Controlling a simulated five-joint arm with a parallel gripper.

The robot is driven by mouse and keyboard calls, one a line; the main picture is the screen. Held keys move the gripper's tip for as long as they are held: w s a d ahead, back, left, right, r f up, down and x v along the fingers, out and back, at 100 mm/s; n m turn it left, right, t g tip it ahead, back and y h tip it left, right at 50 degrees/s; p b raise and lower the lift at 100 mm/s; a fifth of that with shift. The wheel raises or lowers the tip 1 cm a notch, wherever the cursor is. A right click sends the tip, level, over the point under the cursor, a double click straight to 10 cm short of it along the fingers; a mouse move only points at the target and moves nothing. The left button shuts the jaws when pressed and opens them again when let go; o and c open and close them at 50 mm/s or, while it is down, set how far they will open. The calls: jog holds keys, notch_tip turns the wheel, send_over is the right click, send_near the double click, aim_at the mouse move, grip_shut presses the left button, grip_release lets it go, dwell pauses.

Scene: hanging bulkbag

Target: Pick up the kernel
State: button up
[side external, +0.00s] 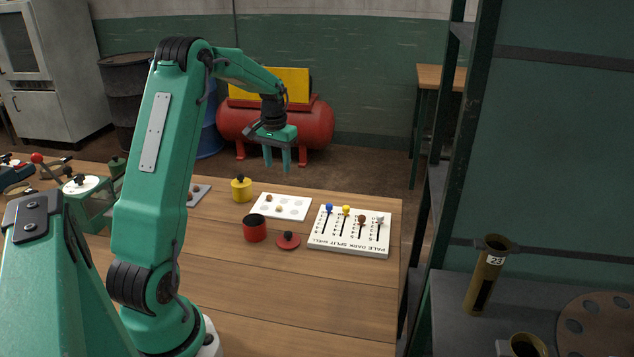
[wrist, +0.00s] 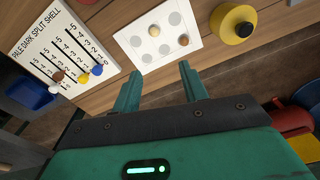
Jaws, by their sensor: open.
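A white card (side external: 293,199) with grey circles lies on the table and also shows in the wrist view (wrist: 135,36). Two small kernels lie on it: a pale one (side external: 279,209), seen in the wrist view too (wrist: 154,31), and a brown one (side external: 268,198), also in the wrist view (wrist: 183,40). My gripper (side external: 277,166) is open and empty, high above the table's far side. In the wrist view its two fingers (wrist: 159,72) point toward the card, apart from both kernels.
A white slider board (side external: 345,246) with coloured knobs stands right of the card. A yellow lidded pot (side external: 241,191) is left of it. A red open pot (side external: 255,230) and a red lid (side external: 288,241) lie nearer. Another small tray (side external: 204,191) holds brown pieces. The front tabletop is clear.

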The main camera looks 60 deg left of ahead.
send_near(269, 197)
jog(key=shift+w+a+f+n, duration=0.15)
jog(key=shift+a+f+n, duration=0.05)
jog(key=shift+a+n, duration=0.25)
jog(key=shift+f, duration=1.3)
jog(key=shift+f, duration=0.1)
jog(key=shift+f, duration=2.45)
jog(key=shift+c, duration=0.2)
grip_shut()
